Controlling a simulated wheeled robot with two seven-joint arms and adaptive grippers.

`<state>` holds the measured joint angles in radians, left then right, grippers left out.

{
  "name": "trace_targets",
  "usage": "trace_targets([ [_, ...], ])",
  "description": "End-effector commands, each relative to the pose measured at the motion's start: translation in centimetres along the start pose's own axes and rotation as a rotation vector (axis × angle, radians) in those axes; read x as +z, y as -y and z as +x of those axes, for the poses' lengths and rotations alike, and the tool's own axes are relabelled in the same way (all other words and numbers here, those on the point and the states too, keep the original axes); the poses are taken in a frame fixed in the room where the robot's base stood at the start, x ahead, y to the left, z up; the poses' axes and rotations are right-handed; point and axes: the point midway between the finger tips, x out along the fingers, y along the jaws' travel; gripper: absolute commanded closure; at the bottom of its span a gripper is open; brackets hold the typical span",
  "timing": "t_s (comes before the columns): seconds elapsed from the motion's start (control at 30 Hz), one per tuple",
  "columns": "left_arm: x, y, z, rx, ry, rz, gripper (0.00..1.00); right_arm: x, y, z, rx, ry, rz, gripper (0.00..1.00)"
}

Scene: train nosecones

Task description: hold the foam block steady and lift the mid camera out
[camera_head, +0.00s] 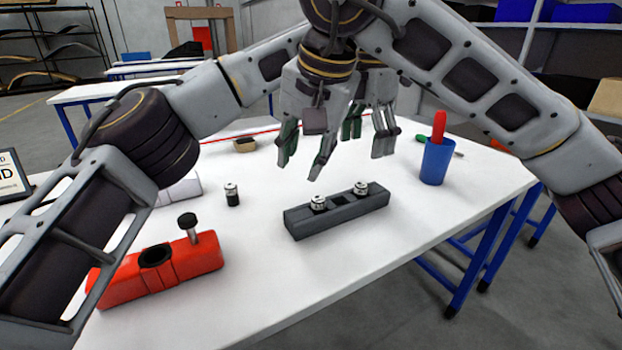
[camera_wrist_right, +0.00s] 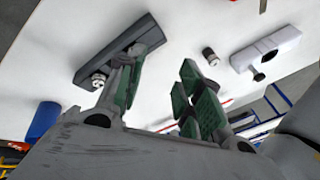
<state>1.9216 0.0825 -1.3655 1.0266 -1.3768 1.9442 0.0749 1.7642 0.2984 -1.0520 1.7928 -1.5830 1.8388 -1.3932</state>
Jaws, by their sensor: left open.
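The dark grey foam block (camera_head: 300,226) lies on the white table at centre. One small silver-topped camera (camera_head: 318,204) sits in its left part and another (camera_head: 361,188) in its right part. The slot between them (camera_head: 338,201) looks empty. A third, similar camera (camera_head: 231,194) stands on the table left of the block. My right gripper (camera_head: 305,155) is open and empty above and behind the block. My left gripper (camera_head: 367,135) is open, further back and right, clear of the block. The right wrist view shows the block (camera_wrist_right: 92,68), partly hidden by a finger.
A red fixture (camera_head: 205,257) with a black-knobbed screw stands front left, a white fixture (camera_head: 180,191) behind it. A blue cup (camera_head: 437,165) with a red-handled tool stands at right. My arms cross above the table.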

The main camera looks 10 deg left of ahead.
Motion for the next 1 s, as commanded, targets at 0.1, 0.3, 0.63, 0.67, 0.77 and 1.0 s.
trace_targets([
  [0.1, 0.0, 0.0, 0.0, 0.0, 0.0, 0.0, 0.21, 0.1, -0.6, 1.9, 0.083, -0.069, -0.053, 0.64],
  [0.3, 0.0, 0.0, 0.0, 0.0, 0.0, 0.0, 0.21, 0.0, -1.5, 4.2, 0.198, -0.165, -0.125, 0.64],
  [0.63, 0.0, 0.0, 0.0, 0.0, 0.0, 0.0, 0.21, -0.2, -2.1, 5.4, 0.262, -0.218, -0.164, 0.64],
  [0.67, 0.0, 0.0, 0.0, 0.0, 0.0, 0.0, 0.21, -0.2, -2.1, 5.4, 0.263, -0.218, -0.164, 0.64],
  [0.77, 0.0, 0.0, 0.0, 0.0, 0.0, 0.0, 0.21, -0.2, -2.1, 5.4, 0.262, -0.217, -0.164, 0.64],
  [1.0, 0.0, 0.0, 0.2, 0.0, 0.0, 0.0, 0.21, -0.2, -2.1, 5.4, 0.261, -0.216, -0.163, 0.64],
])
